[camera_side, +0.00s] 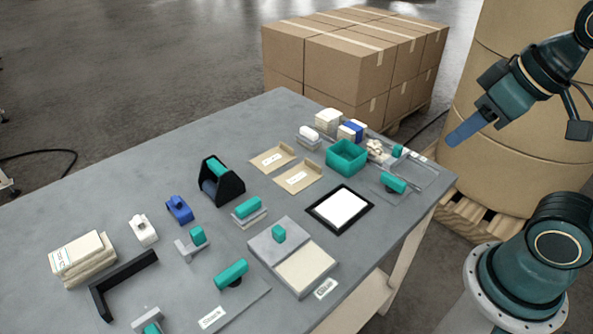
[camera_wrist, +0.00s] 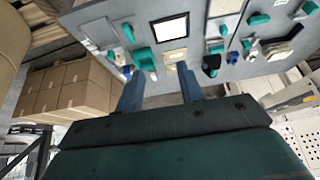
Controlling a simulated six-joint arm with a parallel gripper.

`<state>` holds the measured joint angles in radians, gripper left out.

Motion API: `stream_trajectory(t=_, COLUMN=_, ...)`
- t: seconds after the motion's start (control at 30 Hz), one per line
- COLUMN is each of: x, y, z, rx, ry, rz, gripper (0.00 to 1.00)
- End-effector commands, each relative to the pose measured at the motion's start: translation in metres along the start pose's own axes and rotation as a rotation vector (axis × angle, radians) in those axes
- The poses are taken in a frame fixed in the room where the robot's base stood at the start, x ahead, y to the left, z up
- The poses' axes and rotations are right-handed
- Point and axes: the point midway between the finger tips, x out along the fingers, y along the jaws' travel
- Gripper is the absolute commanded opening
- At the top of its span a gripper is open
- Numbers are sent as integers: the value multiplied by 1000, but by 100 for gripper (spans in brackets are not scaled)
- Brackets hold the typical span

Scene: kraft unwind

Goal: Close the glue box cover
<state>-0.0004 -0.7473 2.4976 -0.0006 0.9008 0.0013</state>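The glue box appears to be the low grey box (camera_side: 305,272) near the table's front edge, with a cream surface exposed in its front part. Its grey cover (camera_side: 262,247) with a teal handle (camera_side: 279,233) lies over the back part. In the wrist view the cream part (camera_wrist: 224,7) is cut by the top edge, with the teal handle (camera_wrist: 223,30) below it. My gripper (camera_side: 463,131) is high at the right, beyond the table's right end and far from the box. In the wrist view its two blue fingers (camera_wrist: 160,70) are apart, with nothing held between them.
A black-framed white pad (camera_side: 341,208) lies right of the box. A teal-handled block (camera_side: 231,273) sits to its left, and a black dispenser (camera_side: 220,182) stands behind. A teal bin (camera_side: 347,157) and clear tray (camera_side: 415,170) are toward the right end. Boxes (camera_side: 330,55) stand behind the table.

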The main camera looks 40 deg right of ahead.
Motion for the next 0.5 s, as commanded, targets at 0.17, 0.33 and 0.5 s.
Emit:
stream_trajectory(t=0.17, x=0, y=-3, z=-9, rx=1, ry=-18, rz=-9, gripper=2)
stream_trajectory(t=0.33, x=0, y=-11, z=-29, rx=5, ry=-58, rz=-29, gripper=0)
stream_trajectory(t=0.5, x=4, y=-23, z=-58, rx=12, ry=-117, rz=-54, gripper=0)
